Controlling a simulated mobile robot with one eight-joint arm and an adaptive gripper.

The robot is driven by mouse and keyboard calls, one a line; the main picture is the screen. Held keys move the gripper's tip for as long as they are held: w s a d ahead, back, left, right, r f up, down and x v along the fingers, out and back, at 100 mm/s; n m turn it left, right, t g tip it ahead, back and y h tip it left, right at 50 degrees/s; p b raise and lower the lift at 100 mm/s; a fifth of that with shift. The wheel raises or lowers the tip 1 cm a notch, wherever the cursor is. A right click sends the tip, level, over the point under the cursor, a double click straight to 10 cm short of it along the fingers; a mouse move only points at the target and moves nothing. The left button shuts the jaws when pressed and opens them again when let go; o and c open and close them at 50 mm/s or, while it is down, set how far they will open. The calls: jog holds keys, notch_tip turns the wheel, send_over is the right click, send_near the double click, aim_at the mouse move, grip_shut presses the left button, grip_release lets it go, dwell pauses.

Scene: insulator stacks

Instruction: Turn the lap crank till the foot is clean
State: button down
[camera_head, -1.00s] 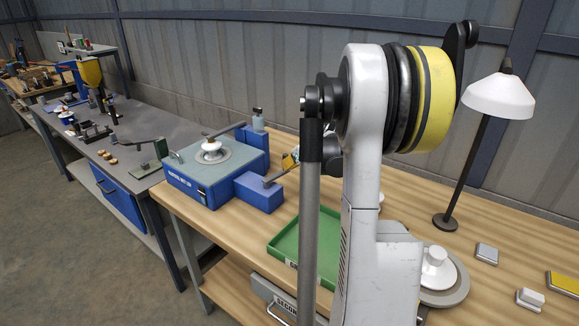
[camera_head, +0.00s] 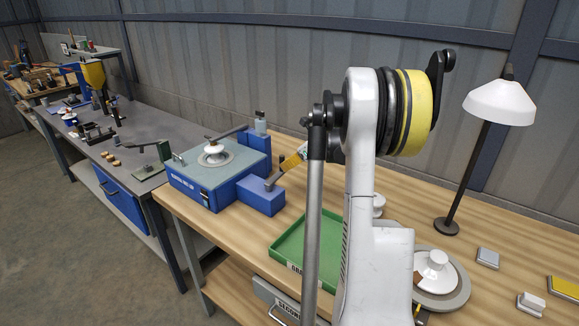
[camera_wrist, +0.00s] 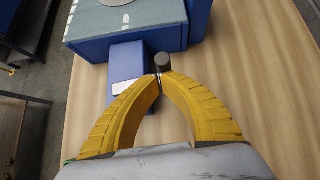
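The blue lap machine (camera_head: 205,188) stands on the wooden bench, with a round plate (camera_head: 226,161) on its grey-blue top. A white piece (camera_head: 213,149) sits on the plate under a dark bar. Whether its foot is clean cannot be seen. The crank (camera_head: 278,180) is a dark arm on the low blue block at the machine's right. My gripper (camera_wrist: 160,77) has its yellow fingers brought together at the dark crank handle (camera_wrist: 162,62), seemingly shut on it; the tips hide its lower part. In the head view my gripper (camera_head: 295,160) is partly hidden by my arm.
A green tray (camera_head: 283,252) lies right of the machine. A white insulator stands on a round disc (camera_head: 455,292) at the right. A lamp (camera_head: 500,103), a grey block (camera_head: 488,257) and a yellow pad (camera_head: 563,287) lie further right. Bare bench surrounds the crank block.

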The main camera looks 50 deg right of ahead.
jog(key=w+n+y+p, duration=0.1)
jog(key=w+n+y, duration=0.1)
jog(key=n, duration=0.1)
jog(key=shift+w+r+n+g+y, duration=0.1)
jog(key=shift+w+n+g+y, duration=0.2)
jog(key=shift+w+g, duration=0.1)
jog(key=w+n+y, duration=0.1)
jog(key=w+a+n+g+y+p, duration=0.1)
jog(key=n, duration=0.1)
jog(key=shift+w, duration=0.2)
jog(key=shift+w+a+p, duration=0.1)
jog(key=shift+w+p, duration=0.05)
jog(key=shift+p, duration=0.15)
